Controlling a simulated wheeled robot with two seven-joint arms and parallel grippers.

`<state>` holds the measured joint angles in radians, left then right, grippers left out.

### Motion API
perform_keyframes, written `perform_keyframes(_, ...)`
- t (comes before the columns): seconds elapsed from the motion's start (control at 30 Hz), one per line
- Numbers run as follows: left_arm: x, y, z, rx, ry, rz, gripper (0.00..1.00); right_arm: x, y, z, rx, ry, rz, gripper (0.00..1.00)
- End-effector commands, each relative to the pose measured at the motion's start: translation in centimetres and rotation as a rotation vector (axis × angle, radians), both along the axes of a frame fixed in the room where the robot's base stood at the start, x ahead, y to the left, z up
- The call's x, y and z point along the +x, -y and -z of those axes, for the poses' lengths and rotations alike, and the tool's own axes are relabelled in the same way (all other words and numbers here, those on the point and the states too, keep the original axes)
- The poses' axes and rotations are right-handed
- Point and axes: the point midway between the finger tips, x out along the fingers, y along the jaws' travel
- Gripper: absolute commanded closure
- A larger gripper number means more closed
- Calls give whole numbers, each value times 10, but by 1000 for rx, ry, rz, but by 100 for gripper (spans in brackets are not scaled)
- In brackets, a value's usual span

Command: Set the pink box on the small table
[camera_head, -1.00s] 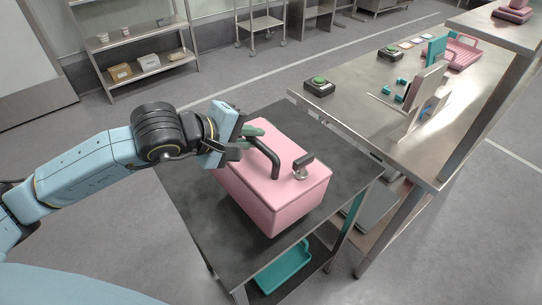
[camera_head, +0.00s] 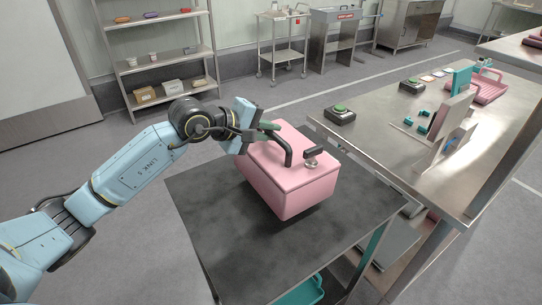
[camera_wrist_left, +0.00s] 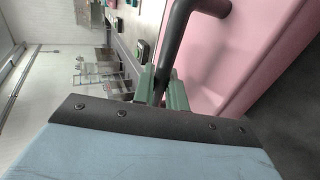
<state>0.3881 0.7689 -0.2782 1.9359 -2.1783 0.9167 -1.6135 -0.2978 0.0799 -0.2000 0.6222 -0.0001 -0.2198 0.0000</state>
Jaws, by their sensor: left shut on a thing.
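My right gripper is not in view.
A teal bin (camera_head: 303,292) sits under the small table. The small table's front is clear. Shelving (camera_head: 160,60) stands at the back.

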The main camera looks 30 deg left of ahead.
Motion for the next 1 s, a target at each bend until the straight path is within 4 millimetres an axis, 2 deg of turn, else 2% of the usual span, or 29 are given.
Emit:
perform_keyframes(0.23, 1, 0, 16, -3, 6, -2, 100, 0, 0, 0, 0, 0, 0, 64)
perform_keyframes(0.47, 1, 0, 45, -4, 6, -2, 100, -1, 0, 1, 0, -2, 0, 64)
perform_keyframes(0.67, 1, 0, 47, -1, 6, -1, 100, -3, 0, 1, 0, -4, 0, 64)
perform_keyframes(0.7, 0, 0, 50, 1, -1, -1, 82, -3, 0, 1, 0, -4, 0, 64)
perform_keyframes(0.83, 0, 0, 49, 1, -1, -1, 65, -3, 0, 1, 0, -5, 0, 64)
perform_keyframes(1.0, 0, 0, 49, 0, 0, -1, 64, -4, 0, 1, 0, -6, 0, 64)
